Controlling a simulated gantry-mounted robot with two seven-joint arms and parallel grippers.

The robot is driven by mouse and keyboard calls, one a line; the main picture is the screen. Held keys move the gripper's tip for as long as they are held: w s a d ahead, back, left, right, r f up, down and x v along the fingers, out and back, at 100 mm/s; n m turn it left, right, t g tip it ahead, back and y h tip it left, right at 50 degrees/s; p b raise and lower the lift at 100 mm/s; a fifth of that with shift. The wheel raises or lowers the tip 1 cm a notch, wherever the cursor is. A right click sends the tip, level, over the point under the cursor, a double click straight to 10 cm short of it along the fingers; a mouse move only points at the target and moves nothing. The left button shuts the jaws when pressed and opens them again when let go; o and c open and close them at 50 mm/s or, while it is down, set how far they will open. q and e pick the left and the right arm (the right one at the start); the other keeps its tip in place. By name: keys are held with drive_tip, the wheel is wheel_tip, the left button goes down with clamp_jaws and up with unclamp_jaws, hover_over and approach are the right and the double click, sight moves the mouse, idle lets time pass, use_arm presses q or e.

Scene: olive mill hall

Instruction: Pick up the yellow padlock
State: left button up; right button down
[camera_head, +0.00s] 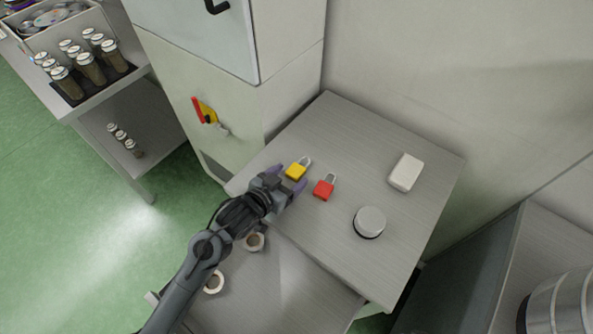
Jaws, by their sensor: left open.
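The yellow padlock (296,171) lies on the grey table top (342,118), its metal shackle pointing up and right. A red padlock (324,187) lies just right of it. My left gripper (287,179) is open, with purple fingertips. One fingertip is left of the yellow padlock and the other is below it, near the red padlock. Whether the fingers touch either padlock cannot be told. My right gripper is not in view.
A round silver-topped object (370,221) and a white block (405,172) stand on the table's right side. A cabinet (228,118) rises behind its left edge. Two tape-like rings (214,282) lie on the lower surface near my arm.

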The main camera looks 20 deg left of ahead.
use_arm(q)
drive_tip(key=c, duration=1.2)
drive_tip(key=shift+r, duration=0.1)
